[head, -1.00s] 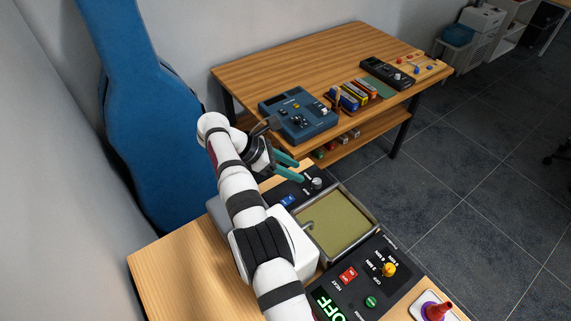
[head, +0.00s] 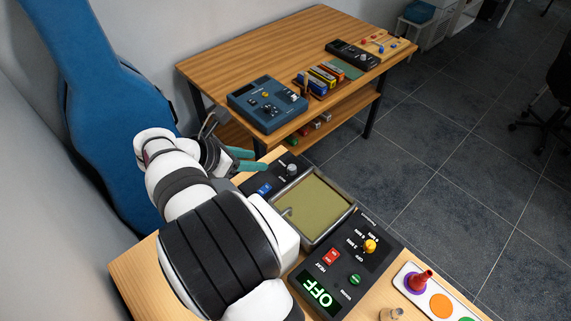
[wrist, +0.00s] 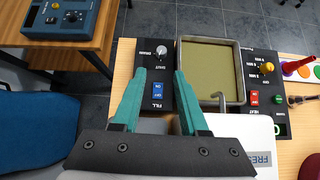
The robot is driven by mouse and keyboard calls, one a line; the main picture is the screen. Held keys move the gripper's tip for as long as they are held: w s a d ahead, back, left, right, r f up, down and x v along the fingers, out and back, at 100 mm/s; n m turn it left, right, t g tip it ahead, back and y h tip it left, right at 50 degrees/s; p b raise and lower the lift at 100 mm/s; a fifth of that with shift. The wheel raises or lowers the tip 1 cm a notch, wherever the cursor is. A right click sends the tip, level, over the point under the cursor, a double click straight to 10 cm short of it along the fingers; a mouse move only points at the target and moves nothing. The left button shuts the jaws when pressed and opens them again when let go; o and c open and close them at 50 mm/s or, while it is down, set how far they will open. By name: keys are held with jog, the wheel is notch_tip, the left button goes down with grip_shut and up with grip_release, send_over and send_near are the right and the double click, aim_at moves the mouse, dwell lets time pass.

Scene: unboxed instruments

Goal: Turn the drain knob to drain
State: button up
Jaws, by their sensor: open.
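The drain knob (head: 292,169) is a small silver knob on a dark panel beside a tank. In the wrist view the drain knob (wrist: 161,49) stands just beyond my fingertips, near the words DRAIN and SHUT. I cannot tell which word it points to. My gripper (head: 261,160) is open, its two teal fingers apart with nothing between them. In the wrist view my gripper (wrist: 160,74) spans the panel below the knob, lined up with it and apart from it. A blue FILL switch (wrist: 157,95) shows between the fingers.
The tank (head: 348,213) with an olive surface and a bent spout adjoins the panel. A control box (head: 340,262) reading OFF carries a yellow knob, red switch and green button. A wooden table (head: 245,63) with instruments stands behind. A blue case (head: 100,100) is at left.

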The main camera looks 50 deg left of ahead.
aim_at(292, 167)
jog(key=x, duration=1.5)
jog(key=shift+d+f, duration=0.25)
jog(key=shift+f, duration=0.25)
jog(key=shift+s, duration=0.1)
grip_shut()
